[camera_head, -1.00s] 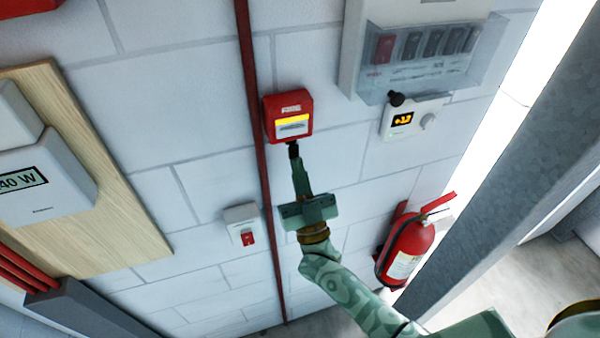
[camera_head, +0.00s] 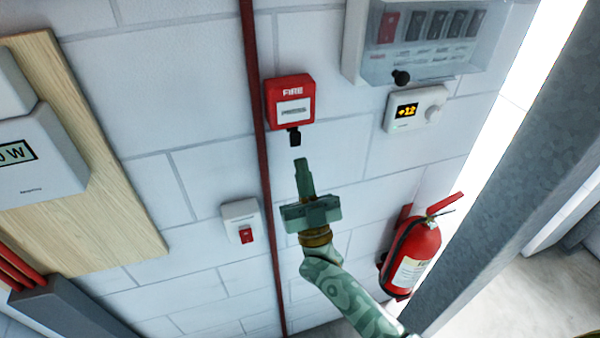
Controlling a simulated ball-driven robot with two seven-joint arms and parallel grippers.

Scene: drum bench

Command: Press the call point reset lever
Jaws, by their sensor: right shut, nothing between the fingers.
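The red call point (camera_head: 290,101), marked FIRE, is on the white block wall at the upper middle. Its front window is white, with no yellow band showing. A small black reset lever (camera_head: 294,136) sticks out below its bottom edge. My right gripper (camera_head: 301,162) is below the lever, with its fingers shut and empty, pointing up at it. A small gap shows between the fingertips and the lever. My left gripper is not in view.
A red pipe (camera_head: 258,150) runs down the wall just left of the call point. A white box with a red switch (camera_head: 242,221) is lower left. A thermostat (camera_head: 416,108), a clear-covered switch panel (camera_head: 425,45) and a fire extinguisher (camera_head: 412,255) are to the right.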

